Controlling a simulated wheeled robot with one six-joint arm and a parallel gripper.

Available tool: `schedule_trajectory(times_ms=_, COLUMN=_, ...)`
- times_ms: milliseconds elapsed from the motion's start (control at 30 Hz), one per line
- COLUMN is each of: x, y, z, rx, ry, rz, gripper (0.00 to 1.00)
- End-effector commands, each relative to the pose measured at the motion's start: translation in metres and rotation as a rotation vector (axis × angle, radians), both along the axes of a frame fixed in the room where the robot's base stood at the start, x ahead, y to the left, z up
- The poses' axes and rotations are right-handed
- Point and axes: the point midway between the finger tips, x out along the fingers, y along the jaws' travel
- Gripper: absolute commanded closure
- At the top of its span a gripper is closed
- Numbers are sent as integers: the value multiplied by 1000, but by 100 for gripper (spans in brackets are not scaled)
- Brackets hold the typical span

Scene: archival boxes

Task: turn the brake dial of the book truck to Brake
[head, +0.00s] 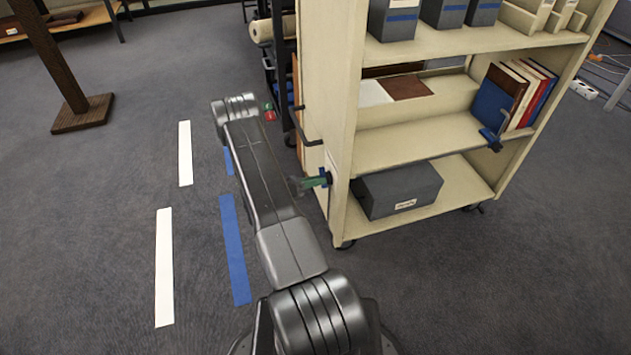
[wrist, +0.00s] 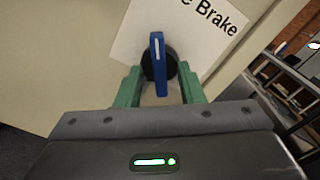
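The brake dial (wrist: 159,68) is a blue bar with a white mark at its upper end, on a round black base. It sits on a white label (wrist: 205,25) on the cream end panel of the book truck (head: 330,100). The label shows "Brake" and, left of it, a cut-off word ending in "e". The bar stands upright in the wrist view, left of "Brake". My gripper (wrist: 160,88) has its green fingers on both sides of the bar, with visible gaps. In the head view my gripper (head: 314,182) is at the truck's lower end panel, mostly side-on.
A black handle (head: 305,130) sticks out of the end panel above my gripper. Grey boxes (head: 400,188) and books (head: 515,95) stand on the shelves. Dark shelving (head: 270,60) is behind the truck. Floor with white and blue tape (head: 235,250) is clear at left.

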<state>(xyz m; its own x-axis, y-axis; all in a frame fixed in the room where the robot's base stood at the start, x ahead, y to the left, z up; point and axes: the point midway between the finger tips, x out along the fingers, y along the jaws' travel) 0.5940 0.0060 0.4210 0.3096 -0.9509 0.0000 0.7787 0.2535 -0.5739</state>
Motion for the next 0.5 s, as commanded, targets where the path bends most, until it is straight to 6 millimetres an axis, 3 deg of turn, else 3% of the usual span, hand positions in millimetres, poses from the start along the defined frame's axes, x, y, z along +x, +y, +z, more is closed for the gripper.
schedule_trajectory(times_ms=133, x=0, y=0, z=0, rx=0, ry=0, rz=0, gripper=67)
schedule_trajectory(times_ms=300, x=0, y=0, z=0, rx=0, ry=0, rz=0, gripper=100)
schedule_trajectory(times_ms=500, x=0, y=0, z=0, rx=0, ry=-3, rz=-1, gripper=100)
